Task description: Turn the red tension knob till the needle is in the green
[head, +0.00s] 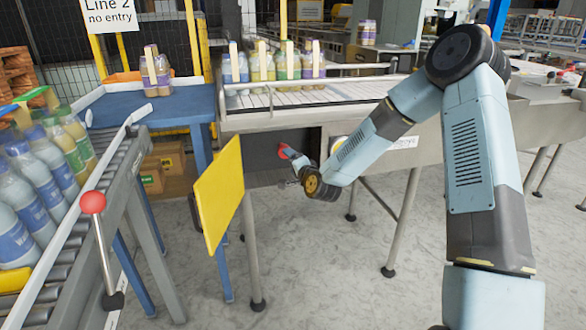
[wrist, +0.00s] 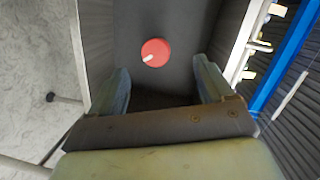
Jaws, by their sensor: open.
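The red tension knob (wrist: 155,52) is a round disc with a short white mark, on a dark panel. In the wrist view it lies ahead of and between the fingers of my gripper (wrist: 162,88), which is open and apart from it. In the head view a red knob (head: 283,151) shows inside the dark opening under the conveyor. My gripper (head: 296,168) is just in front of it there, small and partly hidden by my wrist. No gauge needle or green zone can be made out in either view.
A yellow door panel (head: 222,195) hangs open at the left of the opening. A conveyor (head: 305,97) with bottle packs runs above it. A roller line (head: 75,235) with bottles and a red-ball lever (head: 93,203) stand at the left. The floor below is clear.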

